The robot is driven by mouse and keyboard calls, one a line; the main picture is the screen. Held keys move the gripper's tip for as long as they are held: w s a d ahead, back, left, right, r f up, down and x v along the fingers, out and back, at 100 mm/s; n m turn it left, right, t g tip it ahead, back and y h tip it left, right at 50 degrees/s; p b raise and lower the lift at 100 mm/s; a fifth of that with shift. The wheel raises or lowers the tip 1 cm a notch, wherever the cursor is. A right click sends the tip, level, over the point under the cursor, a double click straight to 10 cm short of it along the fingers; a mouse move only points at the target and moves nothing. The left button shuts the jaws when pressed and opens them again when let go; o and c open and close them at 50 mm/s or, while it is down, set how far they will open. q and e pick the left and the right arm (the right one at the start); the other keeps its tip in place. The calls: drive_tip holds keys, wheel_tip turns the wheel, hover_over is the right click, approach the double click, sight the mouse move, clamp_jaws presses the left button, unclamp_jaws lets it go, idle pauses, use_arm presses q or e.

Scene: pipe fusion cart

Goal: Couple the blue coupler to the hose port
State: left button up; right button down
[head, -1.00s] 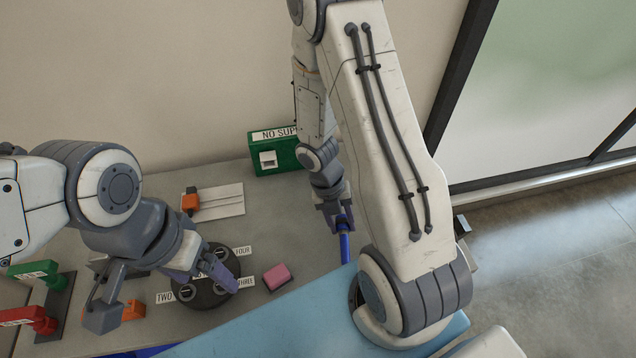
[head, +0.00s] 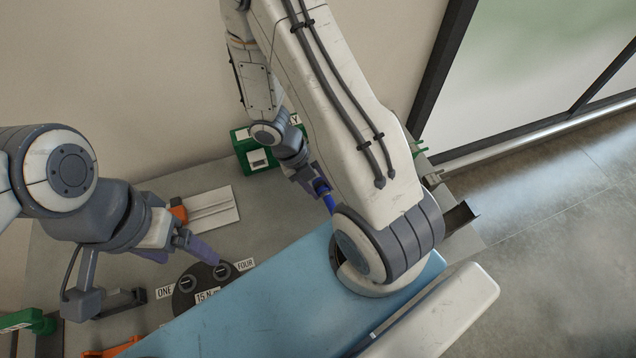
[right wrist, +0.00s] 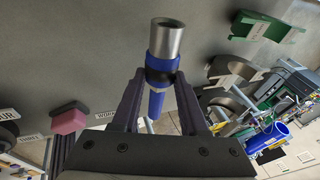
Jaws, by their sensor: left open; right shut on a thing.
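My right gripper (head: 318,184) is shut on the blue coupler (head: 328,201), held near the green box. In the right wrist view the coupler (right wrist: 162,64) sits between the two fingers, its bare metal end pointing to the top of the picture and a blue hose running back toward the wrist. The green box (head: 246,157) stands by the wall at the table's back, partly hidden behind my right arm; I cannot make out the hose port on it. My left gripper (head: 180,246) is open and empty over the table, above the dark round dial plate (head: 186,302).
A white plate (head: 213,210) with an orange block lies behind my left gripper. A pink block (right wrist: 69,118) and a green bracket (right wrist: 262,27) show in the right wrist view. A light blue surface (head: 240,300) spans the front. A green handle (head: 28,320) is at lower left.

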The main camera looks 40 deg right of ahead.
drive_tip(key=shift+w+r+m, duration=0.1)
drive_tip(key=shift+w+m, duration=0.1)
drive_tip(key=shift+m, duration=0.2)
drive_tip(key=w+p, duration=0.2)
drive_tip(key=shift+d+r+p, duration=0.1)
drive_tip(key=shift+d+p, duration=0.2)
drive_tip(key=shift+d, duration=0.05)
drive_tip(key=shift+w+d+p, duration=0.2)
drive_tip(key=shift+w+p, duration=0.55)
drive_tip(key=shift+w, duration=0.35)
drive_tip(key=shift+w+d+f, duration=0.15)
drive_tip(key=shift+w+f, duration=0.05)
drive_tip(key=shift+w, duration=0.3)
drive_tip(key=shift+p, duration=1.1)
drive_tip(key=shift+w+d, duration=0.1)
drive_tip(key=shift+w, duration=0.25)
